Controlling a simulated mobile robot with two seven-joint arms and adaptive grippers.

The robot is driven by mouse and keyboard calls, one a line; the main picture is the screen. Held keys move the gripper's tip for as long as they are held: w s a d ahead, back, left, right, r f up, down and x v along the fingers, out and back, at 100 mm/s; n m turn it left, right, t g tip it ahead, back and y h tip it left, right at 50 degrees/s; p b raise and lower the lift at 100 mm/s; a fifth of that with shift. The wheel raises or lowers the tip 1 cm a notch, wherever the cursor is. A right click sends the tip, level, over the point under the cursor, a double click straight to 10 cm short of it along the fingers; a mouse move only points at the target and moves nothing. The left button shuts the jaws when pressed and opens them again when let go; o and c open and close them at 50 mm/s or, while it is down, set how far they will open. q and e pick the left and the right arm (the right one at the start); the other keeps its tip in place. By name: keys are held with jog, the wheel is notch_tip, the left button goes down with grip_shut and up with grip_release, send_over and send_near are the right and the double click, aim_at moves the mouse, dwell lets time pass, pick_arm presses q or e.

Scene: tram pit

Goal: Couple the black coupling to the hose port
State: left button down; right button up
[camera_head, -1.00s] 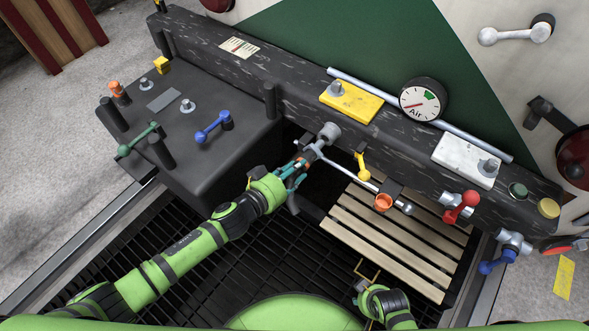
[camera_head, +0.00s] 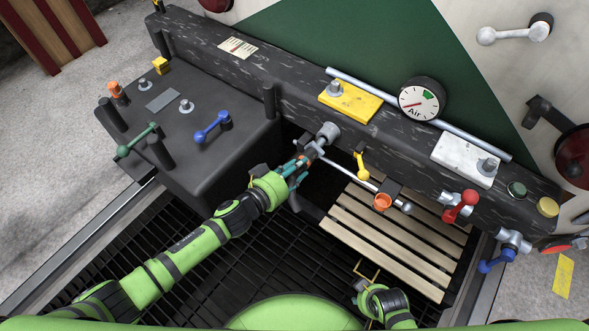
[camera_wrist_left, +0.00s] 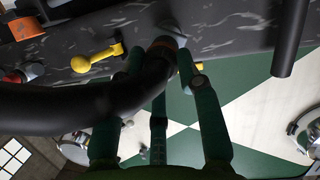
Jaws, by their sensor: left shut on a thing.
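My left gripper (camera_head: 296,170), with teal fingers, is shut on the black coupling at the end of a black hose, below the beam. In the left wrist view the fingers (camera_wrist_left: 160,105) close around the dark coupling (camera_wrist_left: 156,70), and the black hose (camera_wrist_left: 60,108) curves off left. The grey hose port (camera_head: 329,131) sticks out of the beam's front, right at the coupling's tip. The tip meets or nearly meets the port; I cannot tell if they are locked. My right arm shows at the bottom, but its fingers are not clear.
A metal rod runs close to the left gripper. Wooden slats (camera_head: 385,243) lie below right; a black box stands left.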

pick_arm(q)
jog(key=shift+w+d+b, duration=0.2)
jog(key=shift+w+d, duration=0.4)
jog(key=shift+w, duration=0.2)
jog(key=shift+w+d+b, duration=0.2)
jog(key=shift+w+d, duration=0.35)
jog(key=shift+w, duration=0.25)
jog(key=c, duration=0.8)
grip_release()
jog(key=shift+r, duration=0.1)
jog(key=shift+s+a, duration=0.15)
jog(key=shift+s+a, duration=0.2)
jog(key=shift+s, duration=0.05)
jog(key=v, duration=1.1)
